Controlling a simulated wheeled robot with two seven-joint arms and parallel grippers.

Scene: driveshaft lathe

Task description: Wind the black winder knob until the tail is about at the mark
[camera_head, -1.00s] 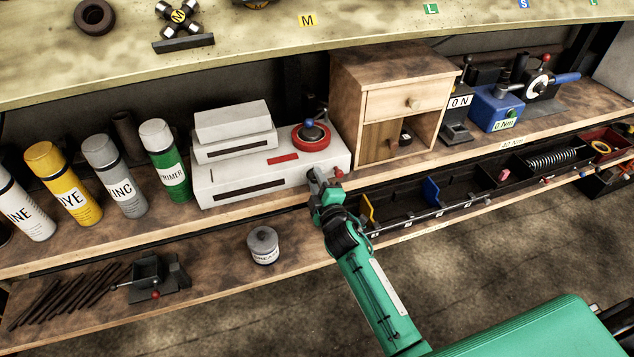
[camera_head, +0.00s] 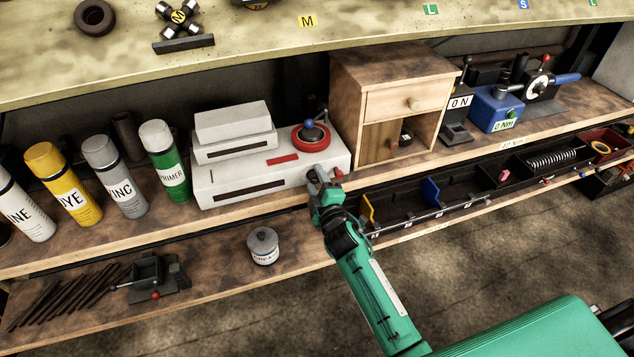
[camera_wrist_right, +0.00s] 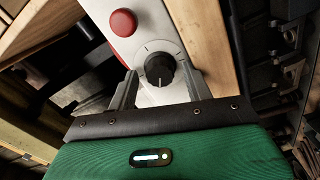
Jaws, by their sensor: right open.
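The black winder knob (camera_wrist_right: 159,69) shows in the right wrist view, with a pale pointer line and tick marks around it on a white panel. My right gripper (camera_wrist_right: 161,88) is open, with one finger on each side of the knob; I cannot tell whether either touches it. In the head view the right gripper (camera_head: 322,174) is at the front right of the white machine (camera_head: 230,185), and the knob is hidden there. A red button (camera_wrist_right: 123,22) sits above the knob on the panel. I cannot make out the tail or the mark. My left gripper is out of view.
A red ring with a blue-topped post (camera_head: 311,133) stands on the machine. A wooden cabinet (camera_head: 375,75) is close on the right. Several spray cans (camera_head: 165,160) stand to the left. A small grey tin (camera_head: 263,246) and black bins (camera_head: 400,205) are on the lower level.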

